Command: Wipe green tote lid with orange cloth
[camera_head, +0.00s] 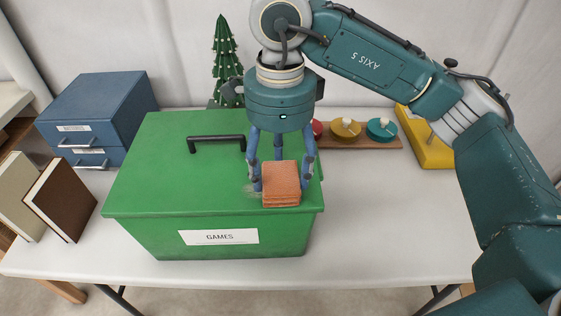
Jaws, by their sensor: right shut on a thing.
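The green tote (150,232) stands on the white table with its green lid (150,165) closed. The lid has a black handle (216,139), and a white "GAMES" label is on the tote's front. My right gripper (281,182) points down over the lid's right part, its blue fingers shut on the folded orange cloth (281,184). The cloth is at the lid's surface, near the front right; exact contact is hard to tell. A faint pale smudge (254,192) lies on the lid just left of the cloth. My left gripper is not in view.
A blue drawer box (100,105) and two books (62,200) stand left of the tote. A small green tree (226,60), a board with colored knobs (352,135) and a yellow object (424,140) are behind. The white table (390,220) is clear at right.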

